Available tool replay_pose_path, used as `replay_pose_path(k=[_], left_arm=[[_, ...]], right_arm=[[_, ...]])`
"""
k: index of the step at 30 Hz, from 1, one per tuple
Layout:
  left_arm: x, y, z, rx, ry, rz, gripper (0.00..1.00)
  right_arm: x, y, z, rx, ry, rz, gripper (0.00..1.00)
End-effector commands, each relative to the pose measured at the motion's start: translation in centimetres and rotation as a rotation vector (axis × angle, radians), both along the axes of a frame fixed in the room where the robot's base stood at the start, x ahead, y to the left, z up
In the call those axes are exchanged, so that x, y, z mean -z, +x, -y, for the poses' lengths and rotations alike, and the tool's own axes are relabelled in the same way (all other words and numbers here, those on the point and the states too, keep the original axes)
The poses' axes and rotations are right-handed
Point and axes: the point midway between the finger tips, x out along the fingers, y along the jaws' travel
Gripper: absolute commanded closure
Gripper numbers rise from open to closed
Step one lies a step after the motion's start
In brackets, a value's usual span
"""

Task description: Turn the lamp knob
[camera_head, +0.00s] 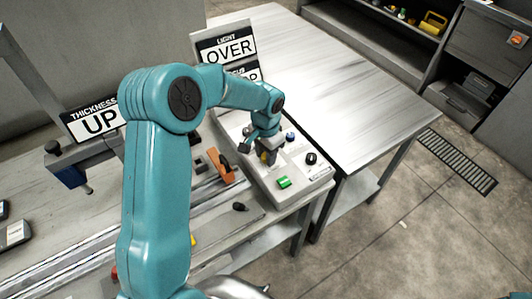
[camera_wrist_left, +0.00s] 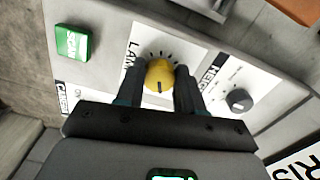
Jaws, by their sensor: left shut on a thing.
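The yellow lamp knob (camera_wrist_left: 159,74) is on a white label with "LAMP" lettering and tick marks. The dark line on its face points toward the bottom of the wrist view. My left gripper (camera_wrist_left: 158,84) has one dark finger on each side of the knob and is shut on it. In the head view, my left gripper (camera_head: 264,150) is low over the grey control panel (camera_head: 268,182), and a bit of the yellow knob (camera_head: 265,157) shows at its tips. My right gripper is not in view.
A green SCAN button (camera_wrist_left: 73,42) and a black height knob (camera_wrist_left: 239,100) flank the lamp knob. Signs reading OVER (camera_head: 227,48) and UP (camera_head: 98,121) stand behind. An orange-handled tool (camera_head: 220,165) lies left of the panel. The table (camera_head: 330,90) behind is bare.

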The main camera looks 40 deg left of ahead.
Motion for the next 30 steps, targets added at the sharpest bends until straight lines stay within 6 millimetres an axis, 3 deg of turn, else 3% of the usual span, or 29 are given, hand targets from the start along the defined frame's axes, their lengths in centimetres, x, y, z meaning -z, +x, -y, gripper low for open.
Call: replay_pose_path(k=[8, 30], left_arm=[[0.1, 0.2, 0.1, -0.094, -0.002, 0.008, 0.94], [-0.1, 0.3, 0.3, -0.612, -0.002, 0.012, 0.94]], right_arm=[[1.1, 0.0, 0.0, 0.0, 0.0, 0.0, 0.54], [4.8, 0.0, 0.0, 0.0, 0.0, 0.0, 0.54]])
